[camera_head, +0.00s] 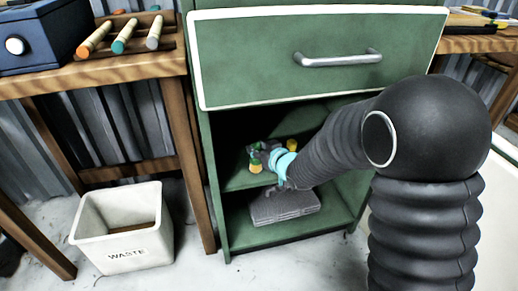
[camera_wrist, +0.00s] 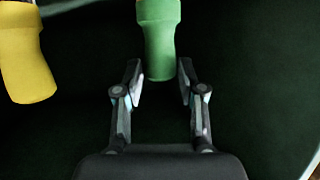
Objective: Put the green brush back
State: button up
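The green brush (camera_wrist: 160,35) shows in the wrist view as a green handle at the top middle. Its end reaches between the fingertips of my gripper (camera_wrist: 160,84). The fingers are open, one on each side of the handle, with a small dark gap on both sides. The rest of the brush is cut off by the frame. In the head view my gripper (camera_head: 267,156) is inside the open compartment of the green cabinet (camera_head: 235,240), above its upper shelf. My arm hides part of the shelf, and I cannot clearly make out the green brush there.
A yellow handle (camera_wrist: 26,62) is left of the green one. A closed drawer (camera_head: 270,60) is above the compartment. A grey case (camera_head: 285,207) lies on the lower shelf. A waste bin (camera_head: 122,225) stands left of the cabinet. A wooden rack (camera_head: 118,48) with several coloured handles is on the left bench.

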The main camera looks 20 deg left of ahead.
jog(key=shift+o, duration=0.7)
jog(key=shift+d+r, duration=0.1)
jog(key=shift+r, duration=0.05)
jog(key=v, duration=1.2)
jog(key=s+d+r+m+h, duration=0.2)
jog(key=d+r+m+h, duration=0.15)
jog(key=d, duration=0.65)
jog(key=s+d+r+m+h, duration=0.1)
jog(key=d+r+m+h, duration=0.3)
jog(key=d, duration=0.6)
jog(key=s+d+m+g+h, duration=0.1)
jog(key=s+d, duration=0.3)
jog(key=s, duration=0.5)
jog(key=s+d+m+g+h, duration=0.1)
jog(key=s+d+g, duration=0.2)
jog(key=s, duration=0.7)
jog(key=shift+s+d+h+p, duration=0.3)
jog(key=shift+d+h, duration=0.05)
jog(key=shift+d, duration=0.1)
